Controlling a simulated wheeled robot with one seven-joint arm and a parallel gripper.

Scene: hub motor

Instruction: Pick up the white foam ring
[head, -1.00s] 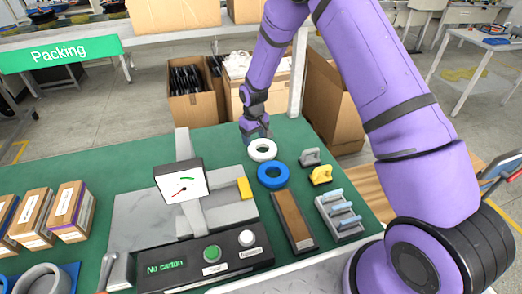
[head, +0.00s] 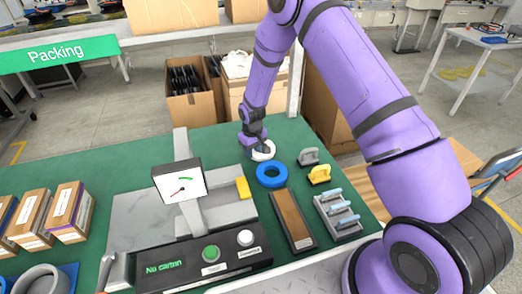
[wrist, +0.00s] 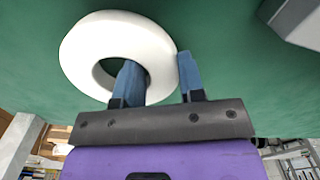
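The white foam ring (head: 264,154) is at the far edge of the green table, behind a blue ring. It also shows in the wrist view (wrist: 85,55), lying flat on or close to the green surface. My gripper (wrist: 160,68) has one blue finger in the ring's hole and the other outside its right side. The ring's wall fills the gap between the fingers, which look shut on it. In the head view, my gripper (head: 258,147) hides part of the ring.
The blue ring (head: 272,175) lies just in front. A grey block (head: 308,156) and a yellow one (head: 319,174) stand to its right. A scale with a dial (head: 180,184) is at the left. Cardboard boxes (head: 192,106) stand beyond the table.

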